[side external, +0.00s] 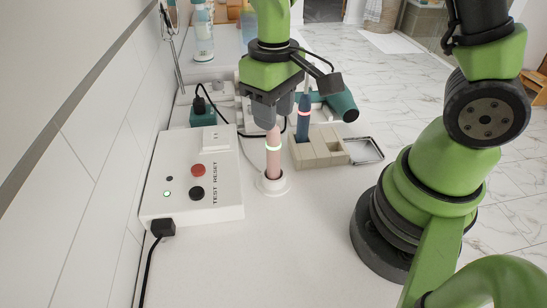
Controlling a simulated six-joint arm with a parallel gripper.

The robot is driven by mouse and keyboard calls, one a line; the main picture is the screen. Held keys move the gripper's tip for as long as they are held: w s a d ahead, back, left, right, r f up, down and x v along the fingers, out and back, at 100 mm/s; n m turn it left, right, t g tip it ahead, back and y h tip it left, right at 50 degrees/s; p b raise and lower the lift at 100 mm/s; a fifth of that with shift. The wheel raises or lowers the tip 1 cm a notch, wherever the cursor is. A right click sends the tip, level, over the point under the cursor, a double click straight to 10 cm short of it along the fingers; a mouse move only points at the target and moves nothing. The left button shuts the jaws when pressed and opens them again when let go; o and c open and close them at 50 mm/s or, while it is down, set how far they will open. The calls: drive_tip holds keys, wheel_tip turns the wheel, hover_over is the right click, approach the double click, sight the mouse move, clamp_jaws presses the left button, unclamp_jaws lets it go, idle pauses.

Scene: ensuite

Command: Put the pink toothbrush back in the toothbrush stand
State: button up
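The pink toothbrush (273,155), with a glowing pale green ring, stands upright with its foot at a small round white base (274,184). My gripper (271,122) points down over its upper end and hides that end. I cannot tell whether the fingers press on it. The beige toothbrush stand (333,156), a block with compartments, sits just right of the pink toothbrush. A dark blue toothbrush (304,119) with a light ring stands upright in its left part.
A white box with TEST and RESET buttons (194,177) lies to the left, with black cables near it. A teal adapter (203,114) is behind. The front counter is clear.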

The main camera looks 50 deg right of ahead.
clamp_jaws()
